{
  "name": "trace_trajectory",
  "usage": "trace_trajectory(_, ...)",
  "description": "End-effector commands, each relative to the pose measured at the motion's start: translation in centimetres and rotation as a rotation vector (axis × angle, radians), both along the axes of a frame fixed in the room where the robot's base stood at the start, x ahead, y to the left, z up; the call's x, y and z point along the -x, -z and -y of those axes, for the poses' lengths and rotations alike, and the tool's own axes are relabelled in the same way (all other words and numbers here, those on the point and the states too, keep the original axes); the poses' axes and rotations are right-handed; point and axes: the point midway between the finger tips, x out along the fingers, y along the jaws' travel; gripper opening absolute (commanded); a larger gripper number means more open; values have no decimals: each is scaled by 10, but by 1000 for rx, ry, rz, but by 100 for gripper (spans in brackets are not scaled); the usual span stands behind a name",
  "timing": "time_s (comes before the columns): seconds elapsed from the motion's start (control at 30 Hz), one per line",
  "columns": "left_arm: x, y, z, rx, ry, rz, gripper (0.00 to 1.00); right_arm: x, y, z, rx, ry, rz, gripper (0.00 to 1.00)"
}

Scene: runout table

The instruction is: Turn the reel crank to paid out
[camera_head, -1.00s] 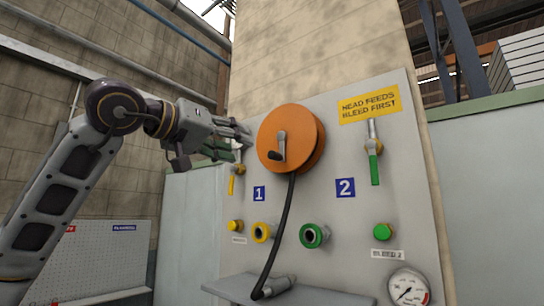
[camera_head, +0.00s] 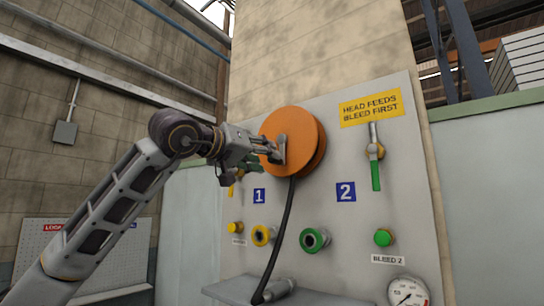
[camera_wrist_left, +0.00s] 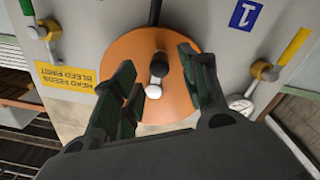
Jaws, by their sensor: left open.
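The orange reel (camera_head: 304,130) is mounted on the upper part of the grey panel, with a black hose hanging down from it. Its grey crank (camera_head: 281,148) shows on the reel's face, partly covered by my fingers in the head view. My left gripper (camera_head: 262,158) is in front of the reel's left side. In the left wrist view the reel (camera_wrist_left: 128,60) fills the middle, and the crank's dark knob (camera_wrist_left: 160,70) and pale end (camera_wrist_left: 153,91) lie between the two open fingers (camera_wrist_left: 158,88). I cannot tell whether a finger touches the crank. My right gripper is not in view.
The grey panel (camera_head: 350,210) also carries a green-handled valve (camera_head: 375,160), a yellow-handled valve partly behind my gripper, yellow and green ports and buttons, and a gauge (camera_head: 408,292). A shelf (camera_head: 235,290) sticks out below, with the hose end (camera_head: 279,290) on it.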

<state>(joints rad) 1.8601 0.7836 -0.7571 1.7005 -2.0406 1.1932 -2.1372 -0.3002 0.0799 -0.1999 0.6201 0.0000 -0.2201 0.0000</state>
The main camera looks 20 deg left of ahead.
Motion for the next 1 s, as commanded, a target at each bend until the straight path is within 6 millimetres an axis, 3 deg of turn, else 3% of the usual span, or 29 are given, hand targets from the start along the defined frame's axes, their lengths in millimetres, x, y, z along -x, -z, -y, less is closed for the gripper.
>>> trace_trajectory(0.3, -31, -1, 13, -1, 2, -2, 44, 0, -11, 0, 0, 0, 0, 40)
trace_trajectory(0.73, -37, 1, 15, 0, 0, -1, 44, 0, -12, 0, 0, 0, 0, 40)
trace_trajectory(1.0, -37, 1, 15, 0, 0, -1, 12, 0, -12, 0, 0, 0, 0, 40)
